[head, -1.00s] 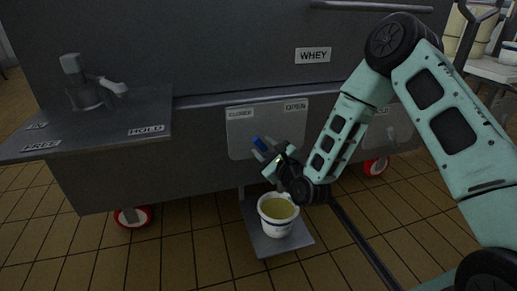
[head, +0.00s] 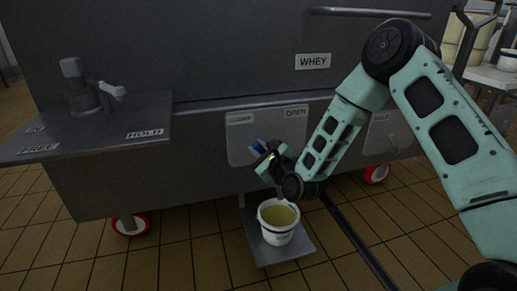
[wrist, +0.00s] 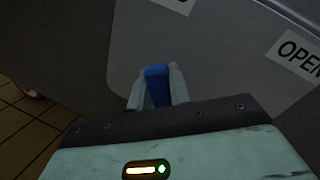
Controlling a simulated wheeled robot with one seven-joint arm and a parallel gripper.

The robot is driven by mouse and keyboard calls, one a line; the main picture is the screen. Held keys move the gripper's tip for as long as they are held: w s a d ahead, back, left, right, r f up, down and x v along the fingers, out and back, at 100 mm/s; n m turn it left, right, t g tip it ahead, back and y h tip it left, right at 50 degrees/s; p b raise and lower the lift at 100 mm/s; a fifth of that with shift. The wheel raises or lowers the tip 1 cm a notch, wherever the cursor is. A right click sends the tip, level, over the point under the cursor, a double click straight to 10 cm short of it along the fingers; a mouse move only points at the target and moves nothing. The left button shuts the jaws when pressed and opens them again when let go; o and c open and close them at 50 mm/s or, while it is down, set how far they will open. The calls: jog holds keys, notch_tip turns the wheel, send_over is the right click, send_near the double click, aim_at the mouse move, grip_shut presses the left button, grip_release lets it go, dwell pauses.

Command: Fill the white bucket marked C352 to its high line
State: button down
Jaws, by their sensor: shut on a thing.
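The white bucket (head: 279,234) stands upright on a grey plate low in front of the vat. It has a dark blue band, and yellowish liquid (head: 278,216) shows inside, below the rim. Its mark and any high line are too small to read. A blue valve handle (wrist: 157,86) sits on the vat's front panel, between the CLOSED label (head: 240,118) and the OPEN label (head: 296,112). My gripper (head: 257,149) is shut on this handle, above and slightly left of the bucket. The spout and any stream are hidden behind my gripper and wrist.
The grey plate (head: 302,254) bears the bucket. The vat's WHEY label (head: 312,61) is above. A side shelf (head: 90,138) with a tap and HOLD and FREE labels juts out at left. Red casters (head: 130,224) stand under the vat. Tiled floor is open at front left.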

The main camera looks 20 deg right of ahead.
jog(key=shift+d+r+m+p, duration=0.3)
jog(key=shift+d+m+p, duration=0.3)
jog(key=shift+m, duration=0.1)
jog(key=shift+d+r+m+t+p, duration=0.2)
jog(key=shift+d+m+t+p, duration=0.35)
jog(key=shift+m, duration=0.35)
jog(key=shift+a, duration=0.1)
jog(key=c, duration=1.3)
grip_release()
jog(key=p+v, duration=0.5)
jog(key=v, duration=1.2)
jog(key=shift+s+r+p, duration=0.15)
jog(key=shift+s+p, duration=0.1)
jog(key=shift+p, duration=0.15)
